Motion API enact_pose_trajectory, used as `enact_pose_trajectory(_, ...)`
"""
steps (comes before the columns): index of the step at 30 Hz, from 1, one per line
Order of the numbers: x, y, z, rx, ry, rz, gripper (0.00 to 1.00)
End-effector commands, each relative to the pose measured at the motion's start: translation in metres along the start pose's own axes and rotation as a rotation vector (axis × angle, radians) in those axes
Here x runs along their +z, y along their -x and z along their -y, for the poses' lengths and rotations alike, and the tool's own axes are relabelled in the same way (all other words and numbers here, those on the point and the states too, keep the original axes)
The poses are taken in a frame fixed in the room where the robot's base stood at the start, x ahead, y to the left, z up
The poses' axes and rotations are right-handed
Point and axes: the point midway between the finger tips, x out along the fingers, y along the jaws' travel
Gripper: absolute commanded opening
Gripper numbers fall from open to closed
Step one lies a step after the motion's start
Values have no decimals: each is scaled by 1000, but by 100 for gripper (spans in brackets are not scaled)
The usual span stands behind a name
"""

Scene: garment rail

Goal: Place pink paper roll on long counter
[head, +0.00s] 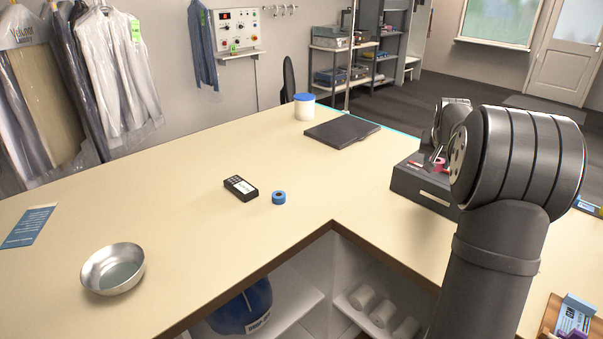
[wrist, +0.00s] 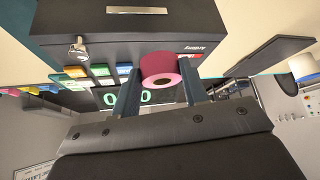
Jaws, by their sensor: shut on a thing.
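The pink paper roll (wrist: 168,76) is between the two fingers of my gripper (wrist: 160,88) in the wrist view, its end with the pale core hole facing the camera. A bit of the pink roll also shows in the head view (head: 440,162), mostly hidden by my arm. My gripper is shut on the roll, at the dark cash register; I cannot tell whether the roll still touches the register. The long counter (head: 190,205) is the cream top running from the left front to the back, with a wide bare stretch.
The cash register (head: 420,188) stands on the right. On the counter are a card terminal (head: 240,188), a blue tape roll (head: 279,198), a metal bowl (head: 113,269), a blue leaflet (head: 28,226), a dark flat slab (head: 341,131) and a white tub (head: 304,107).

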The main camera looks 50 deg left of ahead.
Motion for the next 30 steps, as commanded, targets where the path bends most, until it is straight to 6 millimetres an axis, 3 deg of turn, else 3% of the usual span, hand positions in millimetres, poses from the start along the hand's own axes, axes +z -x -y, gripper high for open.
enact_pose_trajectory(1,6,4,32,-28,42,-1,19)
enact_pose_trajectory(6,27,16,110,-100,156,-3,19)
enact_pose_trajectory(12,47,27,161,-150,235,-5,19)
enact_pose_trajectory(17,59,34,187,-176,275,-5,19)
enact_pose_trajectory(24,78,1,184,-173,272,-4,19)
enact_pose_trajectory(30,84,-9,184,-173,271,-6,19)
